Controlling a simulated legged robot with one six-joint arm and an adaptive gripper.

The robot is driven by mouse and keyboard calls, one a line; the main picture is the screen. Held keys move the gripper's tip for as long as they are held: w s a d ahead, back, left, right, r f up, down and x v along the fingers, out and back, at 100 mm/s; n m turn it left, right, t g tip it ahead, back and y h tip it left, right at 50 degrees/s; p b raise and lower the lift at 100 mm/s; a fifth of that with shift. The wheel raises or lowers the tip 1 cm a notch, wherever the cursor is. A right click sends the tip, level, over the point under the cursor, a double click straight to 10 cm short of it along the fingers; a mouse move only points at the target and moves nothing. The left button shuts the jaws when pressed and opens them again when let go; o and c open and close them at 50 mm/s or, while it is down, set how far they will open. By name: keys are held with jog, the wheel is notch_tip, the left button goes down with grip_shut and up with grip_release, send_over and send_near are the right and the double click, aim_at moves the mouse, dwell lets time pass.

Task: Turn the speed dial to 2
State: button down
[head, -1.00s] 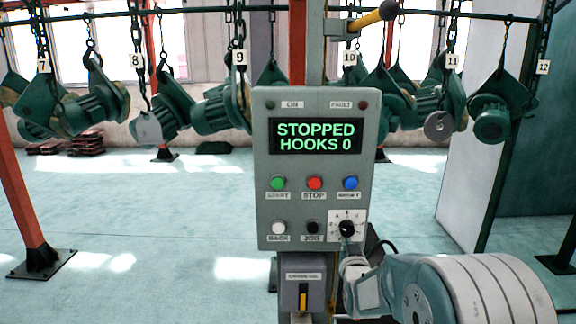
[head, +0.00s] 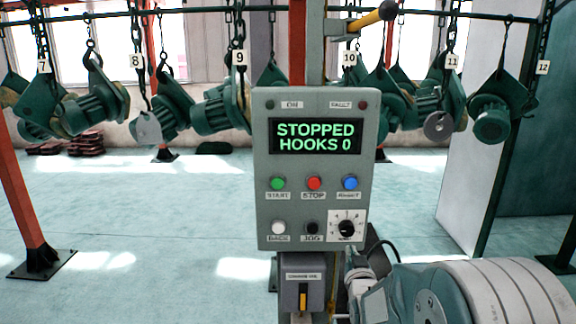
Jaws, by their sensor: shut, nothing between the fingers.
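The speed dial (head: 346,228) is a black knob on a white square plate at the lower right of the grey control panel (head: 262,165). The numbers around it are too small to read surely, and I cannot tell which one the pointer marks. The panel's screen (head: 316,136) reads STOPPED, HOOKS 0. My gripper (head: 352,262) is shut and empty, just below the dial and apart from it, partly hidden by my arm.
Green, red and blue buttons (head: 314,183) sit above the dial, with a white and a black button to its left. A grey switch box (head: 303,284) stands below the panel. Green hoist parts (head: 222,112) hang from chains behind. The floor (head: 150,220) is mostly clear.

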jog(key=s, duration=0.2)
jog(key=shift+s, duration=0.4)
jog(key=s+r+g, duration=0.3)
jog(key=s+g, duration=0.9)
jog(key=s, duration=2.1)
jog(key=shift+s+a+r, duration=0.2)
jog(key=shift+s+a, duration=0.05)
jog(key=shift+s, duration=0.05)
